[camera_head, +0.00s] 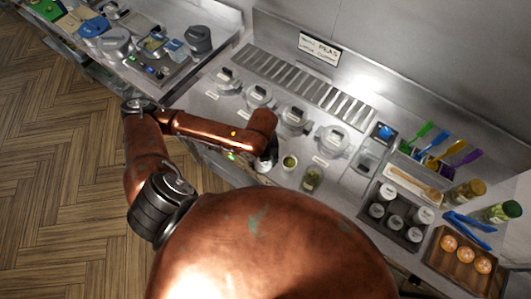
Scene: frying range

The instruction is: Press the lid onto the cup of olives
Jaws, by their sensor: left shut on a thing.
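A small open cup with green contents, the cup of olives (290,161), stands on the steel counter in front of the row of lidded pots. My left arm reaches in from the left, and its dark gripper (265,160) is just left of the cup. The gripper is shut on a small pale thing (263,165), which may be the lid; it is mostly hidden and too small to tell. The cup and the gripper are apart or barely apart. My right gripper is not in view.
A glass jar with green contents (312,178) stands right of the cup. Several lidded pots (294,117) line the back. To the right are a dark rack of white-lidded cups (399,217), a tray of orange balls (465,255), jars and blue tongs (470,222).

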